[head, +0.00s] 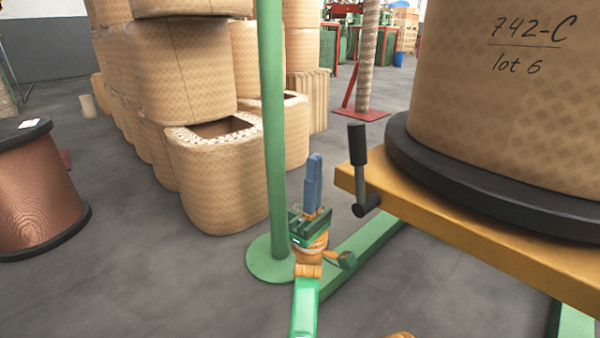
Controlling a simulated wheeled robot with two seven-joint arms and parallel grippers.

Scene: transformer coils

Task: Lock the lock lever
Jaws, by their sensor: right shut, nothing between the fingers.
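The lock lever (358,160) is at the left corner of the yellow table. It has a black grip standing upright at the top, a grey rod, and a black knob at its foot. My right gripper (315,160) has blue fingers that are closed together and point up. It is to the left of the lever and a little lower in the picture, apart from it, with nothing between the fingers. My left gripper is not in the picture.
The yellow table (470,238) carries a large wrapped coil (510,90) on a black disc. A green post (273,130) stands just left of my gripper. Wrapped coils (225,175) are stacked behind it, and a copper spool (40,190) stands at far left.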

